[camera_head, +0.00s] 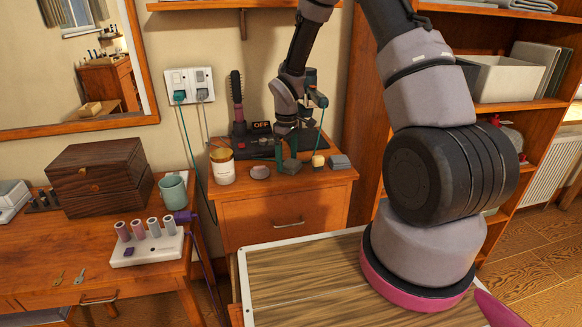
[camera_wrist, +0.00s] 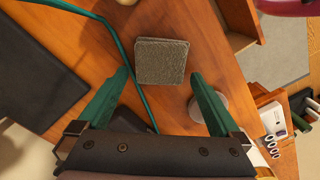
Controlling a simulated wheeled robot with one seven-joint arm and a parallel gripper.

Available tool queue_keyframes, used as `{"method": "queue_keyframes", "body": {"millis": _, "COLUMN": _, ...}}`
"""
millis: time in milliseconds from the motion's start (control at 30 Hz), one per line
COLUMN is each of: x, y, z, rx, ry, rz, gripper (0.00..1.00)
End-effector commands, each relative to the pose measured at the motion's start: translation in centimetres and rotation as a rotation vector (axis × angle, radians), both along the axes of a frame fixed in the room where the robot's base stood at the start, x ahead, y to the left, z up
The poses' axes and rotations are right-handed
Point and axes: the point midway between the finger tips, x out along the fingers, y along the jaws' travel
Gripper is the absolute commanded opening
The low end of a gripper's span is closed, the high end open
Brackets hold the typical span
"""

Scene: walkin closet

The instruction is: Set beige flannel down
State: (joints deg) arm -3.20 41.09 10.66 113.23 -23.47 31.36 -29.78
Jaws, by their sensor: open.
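The beige flannel is a small folded square, greyish-brown in this light, lying flat on the wooden cabinet top in the wrist view (camera_wrist: 162,62). In the head view it shows as a small dark grey-green square (camera_head: 291,166) near the cabinet's front. My gripper (camera_wrist: 160,85) is open, its teal fingers apart. The flannel lies just beyond the fingertips and between their lines, with no finger visibly closed on it. In the head view my gripper (camera_head: 296,150) hangs low over the cabinet top (camera_head: 300,180); its exact height is hard to tell.
A black tray (camera_head: 262,148) lies behind. A teal cord (camera_wrist: 135,65) crosses near the left finger.

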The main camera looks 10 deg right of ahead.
Motion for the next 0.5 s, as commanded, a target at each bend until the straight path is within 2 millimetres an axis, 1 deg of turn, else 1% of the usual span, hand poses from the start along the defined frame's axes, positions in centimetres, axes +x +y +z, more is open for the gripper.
{"method": "queue_keyframes", "body": {"millis": 200, "x": 0.03, "y": 0.00, "z": -0.09, "rx": 0.000, "ry": -0.001, "rz": 0.000, "gripper": 1.00}}
{"method": "queue_keyframes", "body": {"millis": 233, "x": 0.03, "y": 0.00, "z": -0.09, "rx": 0.000, "ry": -0.001, "rz": 0.000, "gripper": 0.92}}
{"method": "queue_keyframes", "body": {"millis": 267, "x": 0.03, "y": 0.00, "z": -0.08, "rx": 0.000, "ry": -0.001, "rz": 0.000, "gripper": 0.81}}
{"method": "queue_keyframes", "body": {"millis": 300, "x": 0.03, "y": 0.00, "z": -0.08, "rx": 0.000, "ry": -0.001, "rz": 0.000, "gripper": 0.66}}
{"method": "queue_keyframes", "body": {"millis": 367, "x": 0.03, "y": 0.00, "z": -0.07, "rx": 0.000, "ry": -0.001, "rz": 0.000, "gripper": 0.43}}
{"method": "queue_keyframes", "body": {"millis": 400, "x": 0.03, "y": 0.00, "z": -0.07, "rx": 0.000, "ry": -0.001, "rz": 0.000, "gripper": 0.27}}
{"method": "queue_keyframes", "body": {"millis": 433, "x": 0.03, "y": 0.00, "z": -0.07, "rx": 0.000, "ry": -0.001, "rz": 0.000, "gripper": 0.24}}
{"method": "queue_keyframes", "body": {"millis": 467, "x": 0.03, "y": 0.00, "z": -0.06, "rx": 0.000, "ry": -0.001, "rz": 0.000, "gripper": 0.15}}
{"method": "queue_keyframes", "body": {"millis": 500, "x": 0.03, "y": 0.00, "z": -0.06, "rx": 0.000, "ry": -0.001, "rz": 0.000, "gripper": 0.15}}
